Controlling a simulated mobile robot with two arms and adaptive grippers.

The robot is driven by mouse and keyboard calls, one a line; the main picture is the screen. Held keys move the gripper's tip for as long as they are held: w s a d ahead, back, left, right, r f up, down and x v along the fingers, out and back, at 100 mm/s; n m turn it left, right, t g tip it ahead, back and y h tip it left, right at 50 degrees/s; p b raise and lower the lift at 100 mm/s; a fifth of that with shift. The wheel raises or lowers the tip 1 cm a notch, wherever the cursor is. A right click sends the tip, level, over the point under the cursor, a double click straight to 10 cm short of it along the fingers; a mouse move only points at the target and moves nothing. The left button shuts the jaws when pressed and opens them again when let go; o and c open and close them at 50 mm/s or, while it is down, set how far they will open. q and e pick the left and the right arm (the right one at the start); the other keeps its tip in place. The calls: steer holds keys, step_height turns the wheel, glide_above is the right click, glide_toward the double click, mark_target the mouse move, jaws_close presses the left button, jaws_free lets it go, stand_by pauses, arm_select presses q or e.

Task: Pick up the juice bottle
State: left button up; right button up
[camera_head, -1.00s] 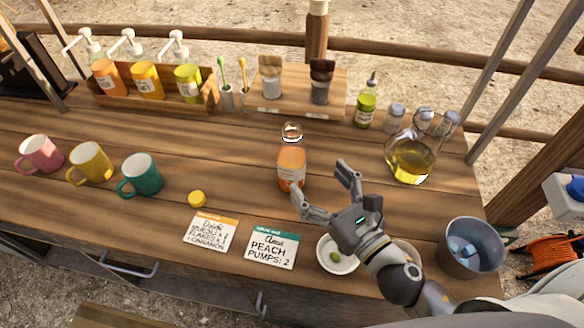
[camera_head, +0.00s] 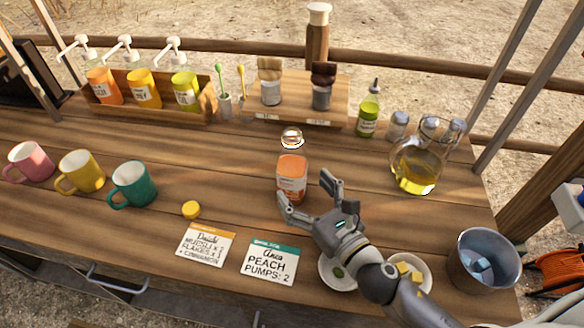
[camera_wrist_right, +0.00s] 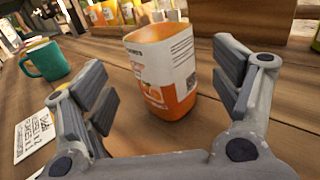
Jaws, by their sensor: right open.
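The juice bottle (camera_head: 291,180) is orange with a white label and a clear, rounded top. It stands upright in the middle of the wooden counter. My right gripper (camera_head: 305,197) is open, just in front of the bottle, with its fingers pointing at it. In the right wrist view the bottle (camera_wrist_right: 163,75) stands between the two open fingers (camera_wrist_right: 165,95), a little beyond their tips, and no contact shows. My left gripper is not in view.
The yellow cap (camera_head: 191,209) and two order cards (camera_head: 270,262) lie left of my right gripper. Three mugs (camera_head: 131,186) stand further left. An oil jug (camera_head: 417,165) stands right, a metal bucket (camera_head: 483,262) front right. Small bowls (camera_head: 425,264) sit under my forearm. Pump bottles (camera_head: 143,88) stand behind.

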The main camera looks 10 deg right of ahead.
mark_target(301, 182)
steer(key=x, duration=0.1)
steer(key=p+x, duration=0.1)
steer(key=x, duration=0.1)
steer(key=r+x, duration=0.1)
steer(key=x, duration=0.1)
steer(key=shift+p, duration=0.35)
steer(key=shift+w+a+f, duration=0.1)
steer(key=shift+w, duration=0.3)
steer(key=c, duration=1.4)
